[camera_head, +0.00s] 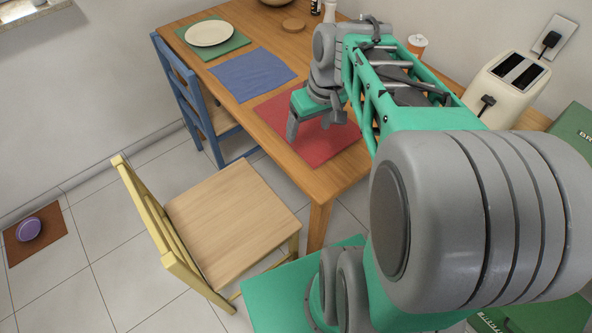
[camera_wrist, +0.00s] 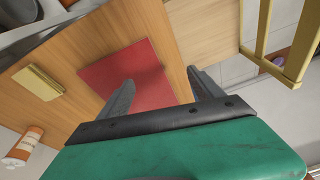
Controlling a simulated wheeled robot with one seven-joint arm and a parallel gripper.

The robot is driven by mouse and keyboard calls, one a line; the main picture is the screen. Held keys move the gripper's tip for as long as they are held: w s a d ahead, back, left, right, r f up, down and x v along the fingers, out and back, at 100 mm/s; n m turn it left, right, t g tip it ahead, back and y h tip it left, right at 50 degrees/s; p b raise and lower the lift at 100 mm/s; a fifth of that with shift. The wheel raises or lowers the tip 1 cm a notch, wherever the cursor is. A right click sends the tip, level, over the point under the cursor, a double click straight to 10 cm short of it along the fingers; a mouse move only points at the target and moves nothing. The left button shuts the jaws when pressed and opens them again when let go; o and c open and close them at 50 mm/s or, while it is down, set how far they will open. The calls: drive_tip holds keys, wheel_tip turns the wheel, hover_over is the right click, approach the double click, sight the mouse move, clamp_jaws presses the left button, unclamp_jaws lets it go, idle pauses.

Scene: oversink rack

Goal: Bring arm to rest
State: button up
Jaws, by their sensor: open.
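My gripper (camera_head: 316,125) hangs over the red placemat (camera_head: 310,148) near the table's front edge in the head view. In the wrist view its two fingers are spread apart with nothing between them, and my gripper (camera_wrist: 160,92) points toward the red placemat (camera_wrist: 125,76). My arm reaches out from the lower right across the head view and hides the table's right part.
A wooden table (camera_head: 300,72) holds a blue placemat (camera_head: 252,74) and a white plate (camera_head: 210,33). A yellow chair (camera_head: 222,208) and a blue chair (camera_head: 205,120) stand beside it. A toaster (camera_head: 507,88) stands right. A purple object (camera_head: 28,229) lies on a brown mat.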

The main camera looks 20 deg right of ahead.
drive_tip(key=s+a+f+m, duration=0.1)
drive_tip(key=s+a+f, duration=0.3)
drive_tip(key=s+a, duration=0.45)
drive_tip(key=w+p+v, duration=0.1)
drive_tip(key=p+v, duration=0.5)
drive_tip(key=v, duration=0.2)
drive_tip(key=shift+w+r+t+h, duration=0.3)
drive_tip(key=shift+w+r+h, duration=0.1)
drive_tip(key=shift+w, duration=0.35)
